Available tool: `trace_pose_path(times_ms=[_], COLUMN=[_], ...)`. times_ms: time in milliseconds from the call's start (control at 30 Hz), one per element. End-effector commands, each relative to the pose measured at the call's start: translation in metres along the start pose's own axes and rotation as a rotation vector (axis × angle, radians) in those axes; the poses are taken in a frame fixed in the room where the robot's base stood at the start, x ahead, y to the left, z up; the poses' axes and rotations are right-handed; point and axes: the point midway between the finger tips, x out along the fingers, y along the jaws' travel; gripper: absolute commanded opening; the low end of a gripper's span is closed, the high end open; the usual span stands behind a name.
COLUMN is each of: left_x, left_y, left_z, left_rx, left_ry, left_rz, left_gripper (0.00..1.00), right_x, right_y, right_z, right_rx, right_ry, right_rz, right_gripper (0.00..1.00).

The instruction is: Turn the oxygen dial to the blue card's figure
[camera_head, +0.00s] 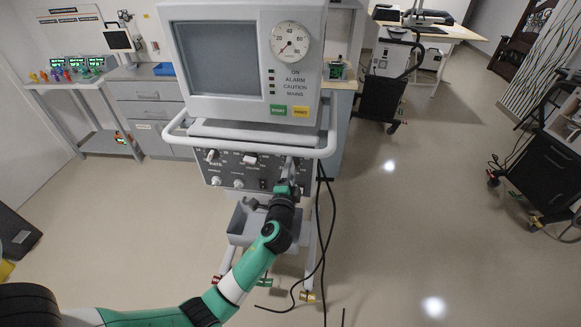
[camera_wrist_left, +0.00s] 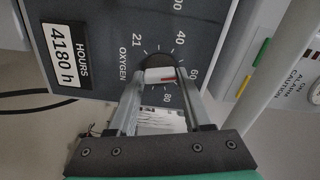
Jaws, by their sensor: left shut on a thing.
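The red mark seems to point toward 60. My left gripper (camera_wrist_left: 162,79) is shut on the knob, one finger at each end. In the head view my left gripper (camera_head: 289,168) reaches the right part of the ventilator's (camera_head: 250,130) lower panel and hides the dial. I cannot make out a blue card. My right gripper is not in view.
A grey handle rail (camera_head: 225,146) runs across the ventilator just above the panel. Black cables (camera_head: 322,220) hang at its right side. A side table (camera_head: 75,82) with small coloured items stands at the left.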

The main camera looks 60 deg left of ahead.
Motion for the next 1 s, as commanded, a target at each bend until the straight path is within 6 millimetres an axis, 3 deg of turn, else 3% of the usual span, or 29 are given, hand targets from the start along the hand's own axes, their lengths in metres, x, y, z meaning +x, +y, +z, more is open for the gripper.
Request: trace_pose_path(times_ms=[400,967,1000], left_x=[-0.0001,-0.0001,-0.0001], left_y=[-0.0006,0.0003,0.0003], left_z=[-0.0004,-0.0002,-0.0002], left_rx=[0.211,0.241,0.241], left_ry=[0.000,0.001,0.001], left_rz=[-0.001,-0.001,-0.001], left_gripper=[0.00,0.00,0.55], right_x=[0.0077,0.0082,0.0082], right_y=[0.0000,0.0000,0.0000], right_z=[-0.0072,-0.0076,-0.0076], right_rx=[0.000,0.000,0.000], right_ry=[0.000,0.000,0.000], right_rz=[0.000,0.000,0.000], right_gripper=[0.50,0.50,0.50])
